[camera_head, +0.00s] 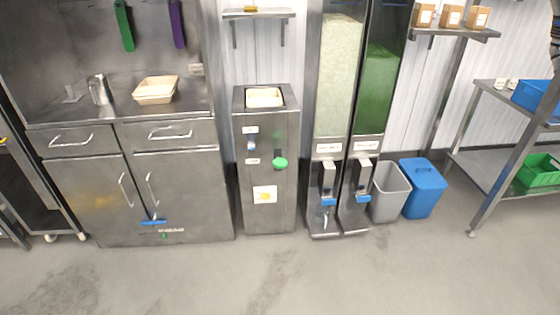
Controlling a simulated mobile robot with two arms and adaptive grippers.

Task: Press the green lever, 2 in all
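The green lever (280,162) shows as a round green knob on the front of a narrow steel unit (266,215) near the middle of the view. A pale tray (264,97) rests in the top of this unit. Neither of my grippers can be made out in the view, and nothing is seen touching the lever.
Right of the unit stand two tall dispensers, one with pale grains (338,75) and one with green contents (378,90). Grey (387,190) and blue (424,187) bins follow. A steel cabinet (185,200) stands left. The floor (300,280) in front is clear.

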